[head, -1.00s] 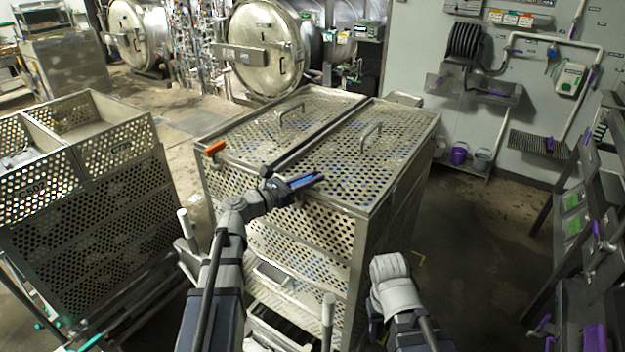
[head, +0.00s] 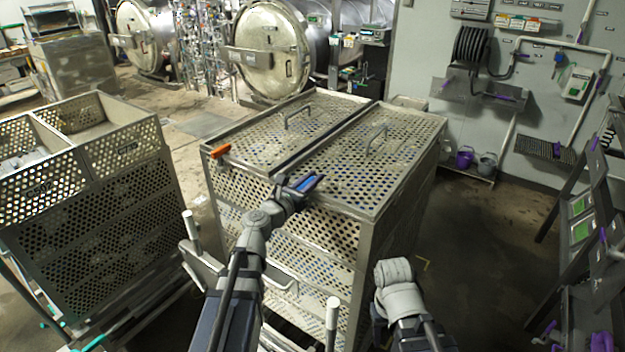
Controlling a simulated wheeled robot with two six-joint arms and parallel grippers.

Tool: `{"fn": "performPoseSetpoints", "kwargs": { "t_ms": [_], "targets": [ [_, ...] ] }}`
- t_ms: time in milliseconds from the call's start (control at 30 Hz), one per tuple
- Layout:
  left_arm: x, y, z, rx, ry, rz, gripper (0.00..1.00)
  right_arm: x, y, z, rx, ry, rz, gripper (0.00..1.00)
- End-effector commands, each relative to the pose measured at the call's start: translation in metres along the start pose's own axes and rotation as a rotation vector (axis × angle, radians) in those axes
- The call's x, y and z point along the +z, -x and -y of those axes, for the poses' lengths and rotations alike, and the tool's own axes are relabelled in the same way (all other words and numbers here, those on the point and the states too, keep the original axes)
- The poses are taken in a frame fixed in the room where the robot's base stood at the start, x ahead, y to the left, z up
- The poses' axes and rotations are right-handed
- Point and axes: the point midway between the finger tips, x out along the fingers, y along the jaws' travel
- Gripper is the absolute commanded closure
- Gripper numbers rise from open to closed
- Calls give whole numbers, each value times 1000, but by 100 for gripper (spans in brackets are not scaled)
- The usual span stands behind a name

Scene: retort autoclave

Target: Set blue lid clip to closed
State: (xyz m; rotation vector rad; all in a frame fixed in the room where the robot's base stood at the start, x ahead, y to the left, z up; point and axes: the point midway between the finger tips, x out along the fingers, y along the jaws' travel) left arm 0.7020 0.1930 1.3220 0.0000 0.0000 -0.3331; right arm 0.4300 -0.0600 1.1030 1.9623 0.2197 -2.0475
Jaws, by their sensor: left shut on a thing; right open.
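The blue lid clip (head: 308,183) sits at the front top edge of the perforated metal crate, right of the lid's centre bar. My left gripper (head: 303,187) is shut on it at the lid edge. The dark fingers cover part of the clip, so its pivot is hidden. The clip slants up and to the right in the picture. The perforated lid (head: 330,150) lies flat on the crate (head: 330,225). My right arm is low at the crate's right front corner; its gripper fingers do not show.
An orange clip (head: 220,151) is at the lid's front left corner. Another perforated crate (head: 100,200) stands to the left. A dark rack (head: 585,215) is at the right. Floor is free between crate and rack.

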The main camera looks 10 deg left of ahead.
Motion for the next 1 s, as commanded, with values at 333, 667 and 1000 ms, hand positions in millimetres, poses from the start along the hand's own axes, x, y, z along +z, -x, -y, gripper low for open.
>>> {"fn": "performPoseSetpoints", "kwargs": {
  "t_ms": [333,667,1000],
  "targets": [
    [0,0,0,1,0,0,61,0,0,0,0,0,0,50],
    [0,0,0,0,0,0,50,0,0,0,0,0,0,50],
    [0,18,9,-2,0,0,50,0,0,0,0,0,0,50]
  ]
}}
